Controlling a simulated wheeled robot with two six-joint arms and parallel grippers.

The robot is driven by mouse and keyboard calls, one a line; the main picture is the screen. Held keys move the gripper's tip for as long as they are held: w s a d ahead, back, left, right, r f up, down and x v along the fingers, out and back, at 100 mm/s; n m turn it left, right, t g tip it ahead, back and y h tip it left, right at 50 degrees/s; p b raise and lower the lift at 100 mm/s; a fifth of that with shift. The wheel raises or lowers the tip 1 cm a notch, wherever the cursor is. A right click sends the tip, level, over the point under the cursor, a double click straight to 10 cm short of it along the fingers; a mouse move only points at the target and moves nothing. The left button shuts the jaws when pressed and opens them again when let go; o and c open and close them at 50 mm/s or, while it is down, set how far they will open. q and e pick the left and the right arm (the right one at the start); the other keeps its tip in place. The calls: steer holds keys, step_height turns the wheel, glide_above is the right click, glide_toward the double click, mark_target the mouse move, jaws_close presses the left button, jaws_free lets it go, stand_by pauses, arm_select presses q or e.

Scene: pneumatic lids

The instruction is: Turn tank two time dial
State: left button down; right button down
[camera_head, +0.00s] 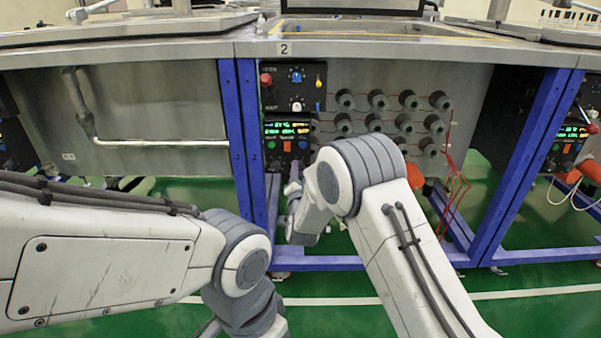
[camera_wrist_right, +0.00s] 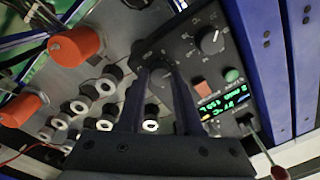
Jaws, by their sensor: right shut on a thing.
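The tank marked 2 (camera_head: 285,49) has a lower black control box (camera_head: 270,157) with a lit display and coloured buttons. In the right wrist view this box (camera_wrist_right: 185,45) appears turned, with one dial (camera_wrist_right: 212,40) in plain sight. A second dial (camera_wrist_right: 161,82) on the same box lies between the fingers of my right gripper (camera_wrist_right: 163,72), which is shut on it. The fingers partly cover this dial. In the head view my right wrist hides the lower part of the box and the dials. My left arm comes in from the left; its gripper does not show.
An upper box (camera_head: 297,88) with red, blue and white knobs sits above. Several black round connectors (camera_head: 377,99) stick out to the right. Orange caps (camera_wrist_right: 77,45) stand near my right gripper. Blue frame posts (camera_head: 236,130) flank the panel. Red wires (camera_head: 452,190) hang at right.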

steer(key=c, duration=0.6)
jaws_free()
steer(key=s+p, duration=0.1)
steer(key=s, duration=0.4)
steer(key=s+p, duration=0.1)
steer(key=s, duration=0.4)
steer(key=shift+s+d+f+p, duration=0.15)
steer(key=shift+s+f+p, duration=0.1)
steer(key=shift+p, duration=0.1)
steer(key=shift+r, duration=0.1)
